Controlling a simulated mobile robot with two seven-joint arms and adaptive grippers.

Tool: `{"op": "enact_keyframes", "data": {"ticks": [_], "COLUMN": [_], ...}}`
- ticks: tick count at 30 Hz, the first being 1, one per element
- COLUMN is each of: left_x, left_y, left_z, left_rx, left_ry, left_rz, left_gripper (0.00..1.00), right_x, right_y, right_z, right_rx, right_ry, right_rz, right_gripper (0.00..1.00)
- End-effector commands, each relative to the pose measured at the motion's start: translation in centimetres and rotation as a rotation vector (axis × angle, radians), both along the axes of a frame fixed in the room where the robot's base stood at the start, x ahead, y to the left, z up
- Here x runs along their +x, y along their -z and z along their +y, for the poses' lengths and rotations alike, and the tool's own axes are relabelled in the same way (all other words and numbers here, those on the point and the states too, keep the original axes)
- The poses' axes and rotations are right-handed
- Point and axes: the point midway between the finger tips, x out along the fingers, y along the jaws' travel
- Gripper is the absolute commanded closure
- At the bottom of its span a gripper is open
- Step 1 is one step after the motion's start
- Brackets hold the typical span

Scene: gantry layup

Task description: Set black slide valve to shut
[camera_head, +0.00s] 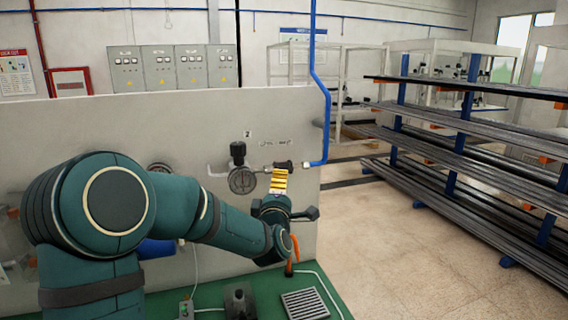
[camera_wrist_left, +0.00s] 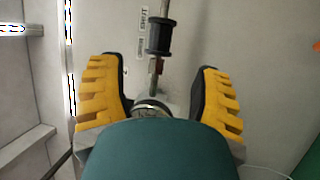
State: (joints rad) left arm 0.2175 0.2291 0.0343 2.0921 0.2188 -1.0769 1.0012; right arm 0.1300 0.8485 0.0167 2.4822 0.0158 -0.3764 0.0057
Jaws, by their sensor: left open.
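The black slide valve (camera_head: 283,165) is a short black sleeve on the thin horizontal pipe fixed to the grey panel, near the blue pipe. In the left wrist view the black sleeve (camera_wrist_left: 158,36) sits on the metal rod, ahead of and between the fingers. My left gripper (camera_head: 279,181) is just below the pipe, with its yellow finger pads facing the panel. In the left wrist view the gripper (camera_wrist_left: 158,68) is open, one yellow finger on each side, apart from the sleeve. My right gripper is not in view.
A round gauge (camera_head: 242,180) and a black knob (camera_head: 237,149) sit left of the valve. The blue pipe (camera_head: 322,110) rises at its right. A small label (camera_head: 275,143) is above the pipe. A green bench (camera_head: 330,300) lies below; a rack (camera_head: 470,150) stands at right.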

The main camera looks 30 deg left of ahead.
Motion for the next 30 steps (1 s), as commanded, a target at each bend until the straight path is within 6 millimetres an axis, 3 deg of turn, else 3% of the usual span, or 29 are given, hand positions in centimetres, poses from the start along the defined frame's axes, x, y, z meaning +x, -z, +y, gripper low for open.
{"op": "enact_keyframes", "data": {"ticks": [12,18,30], "left_x": [6.9,9.4,11.0], "left_y": [-1.3,-1.7,-2.0], "left_z": [3.5,4.8,5.6], "left_rx": [0.0,0.0,0.0], "left_ry": [-0.001,-0.001,0.0], "left_rz": [0.001,0.001,0.001], "left_gripper": [0.35,0.35,0.35], "right_x": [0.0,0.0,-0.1], "right_y": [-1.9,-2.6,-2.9], "right_z": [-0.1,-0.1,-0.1], "right_rx": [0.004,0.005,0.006], "right_ry": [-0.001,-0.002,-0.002], "right_rz": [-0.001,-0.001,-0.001], "right_gripper": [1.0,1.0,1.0]}}
